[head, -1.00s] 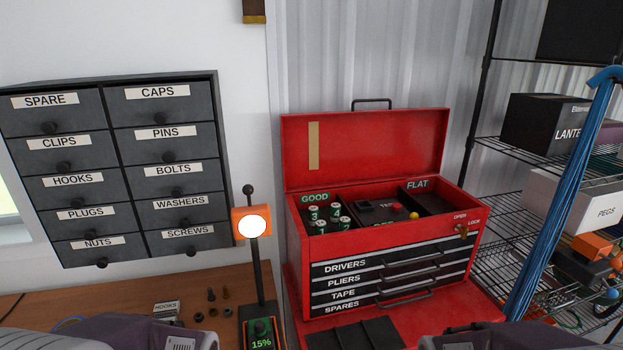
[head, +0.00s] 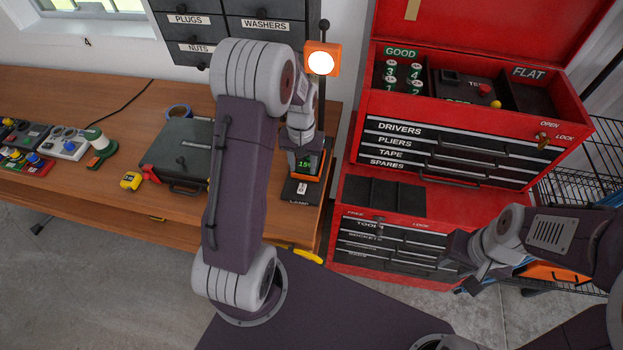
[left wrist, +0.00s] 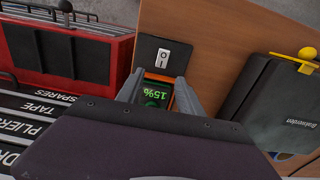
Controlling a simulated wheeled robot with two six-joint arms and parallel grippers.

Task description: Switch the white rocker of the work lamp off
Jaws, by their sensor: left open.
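The work lamp (head: 321,62) stands at the right end of the wooden bench, with an orange head and a glowing white disc. In the left wrist view the white rocker (left wrist: 161,55) lies on the black plate just beyond my fingertips.
A dark case (head: 178,158) lies on the bench left of my left arm, with a yellow tape measure (head: 131,181) nearby. A red toolbox (head: 470,135) with open lid stands right of the lamp. Several switch boxes sit at the bench's far left.

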